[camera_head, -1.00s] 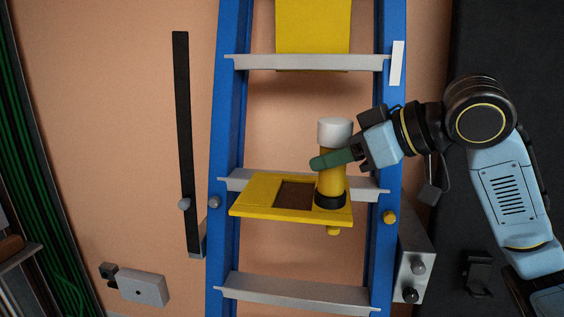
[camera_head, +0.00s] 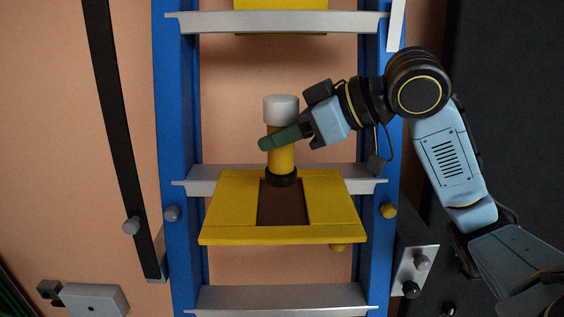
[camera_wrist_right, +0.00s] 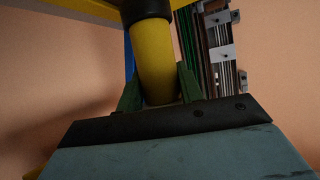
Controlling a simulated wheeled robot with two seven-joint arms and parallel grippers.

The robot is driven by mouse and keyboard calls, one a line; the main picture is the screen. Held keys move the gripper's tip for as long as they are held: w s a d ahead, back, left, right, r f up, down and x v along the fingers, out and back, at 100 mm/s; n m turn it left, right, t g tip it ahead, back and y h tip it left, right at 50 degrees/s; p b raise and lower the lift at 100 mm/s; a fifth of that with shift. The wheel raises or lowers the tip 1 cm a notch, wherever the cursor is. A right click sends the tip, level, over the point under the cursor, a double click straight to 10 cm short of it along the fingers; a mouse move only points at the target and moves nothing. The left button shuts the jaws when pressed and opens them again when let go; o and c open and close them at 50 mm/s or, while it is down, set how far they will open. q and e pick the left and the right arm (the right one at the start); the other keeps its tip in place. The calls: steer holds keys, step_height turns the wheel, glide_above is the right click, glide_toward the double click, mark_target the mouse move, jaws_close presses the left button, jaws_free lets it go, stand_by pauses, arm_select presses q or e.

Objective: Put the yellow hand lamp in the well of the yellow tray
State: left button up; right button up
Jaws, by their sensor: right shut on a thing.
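The yellow hand lamp (camera_head: 281,158) has a white top and a black lower end, and stands upright in the head view. My right gripper (camera_head: 276,140) is shut on its yellow body; the wrist view also shows the lamp (camera_wrist_right: 155,65) between the green fingers. The yellow tray (camera_head: 229,209) sits on the ladder, with its brown well (camera_head: 284,207) in the middle. The lamp's black end overlaps the back part of the well in the picture. I cannot tell whether it touches the tray. My left gripper is not in view.
The blue ladder (camera_head: 178,130) has grey rungs (camera_head: 280,22) above and behind the tray. A yellow knob (camera_head: 388,211) and a grey knob (camera_head: 171,213) are on its rails.

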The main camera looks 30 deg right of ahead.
mark_target(284, 157)
step_height(284, 157, down, 3)
steer(key=shift+f+b, duration=0.2)
steer(key=shift+b, duration=0.15)
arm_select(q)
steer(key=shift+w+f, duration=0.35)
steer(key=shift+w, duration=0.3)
arm_select(e)
steer(key=shift+f, duration=0.4)
steer(key=shift+f, duration=0.15)
steer(key=o, duration=1.1)
steer(key=shift+c, duration=0.2)
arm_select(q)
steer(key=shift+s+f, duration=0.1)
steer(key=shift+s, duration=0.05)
arm_select(e)
steer(key=shift+d+r, duration=0.1)
steer(key=shift+r, duration=0.15)
arm_select(q)
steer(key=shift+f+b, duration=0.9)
steer(key=shift+b, duration=0.1)
arm_select(e)
steer(key=v, duration=1.1)
steer(key=shift+s+d+r, duration=0.15)
steer(key=shift+s+r, duration=0.05)
steer(key=shift+s, duration=0.1)
